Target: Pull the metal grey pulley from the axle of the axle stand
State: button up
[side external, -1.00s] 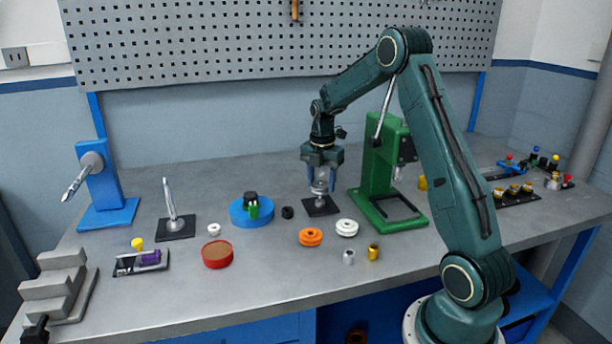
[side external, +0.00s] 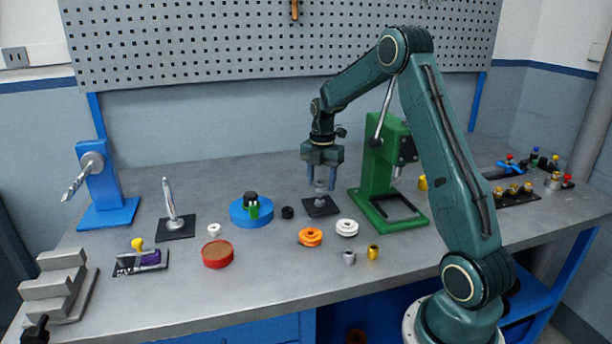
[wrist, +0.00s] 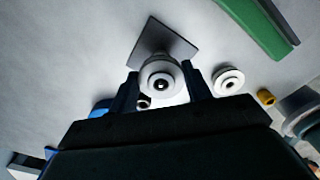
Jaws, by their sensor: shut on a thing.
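The metal grey pulley (side external: 320,185) is between the fingers of my gripper (side external: 321,187) in the side view. In the wrist view, the pulley (wrist: 150,76) is a round grey disc with a dark central hole and a small bright spot in it. My gripper (wrist: 160,74) is shut on it, one finger on each side. The axle stand has a dark square base plate (side external: 331,209), directly below my gripper; the plate also shows behind the pulley in the wrist view (wrist: 172,36). The axle is mostly hidden, so how far the pulley sits along it cannot be told.
A green press (side external: 376,170) stands close on the right. A white pulley (side external: 347,228), an orange pulley (side external: 310,237) and small bushings (side external: 373,252) lie in front. A small black part (side external: 287,212) and a blue round holder (side external: 252,214) are left. Behind the stand is clear tabletop.

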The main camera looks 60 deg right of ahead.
jog(key=shift+r, duration=0.15)
jog(key=shift+r, duration=1.55)
jog(key=shift+r, duration=0.55)
jog(key=shift+r, duration=1.95)
jog(key=shift+w+a, duration=0.1)
jog(key=w+a+f+m, duration=0.1)
jog(key=w+a+m, duration=0.1)
jog(key=a+m, duration=0.3)
jog(key=w+a+f+m, duration=0.1)
jog(key=a+m, duration=0.3)
jog(key=a, duration=0.9)
jog(key=w+a+f+m, duration=0.1)
jog(key=w+a+m, duration=0.2)
jog(key=a, duration=0.6)
jog(key=shift+w+a+f+m, duration=0.3)
jog(key=shift+a+m, duration=0.1)
jog(key=shift+m, duration=0.9)
jog(key=shift+s, duration=0.1)
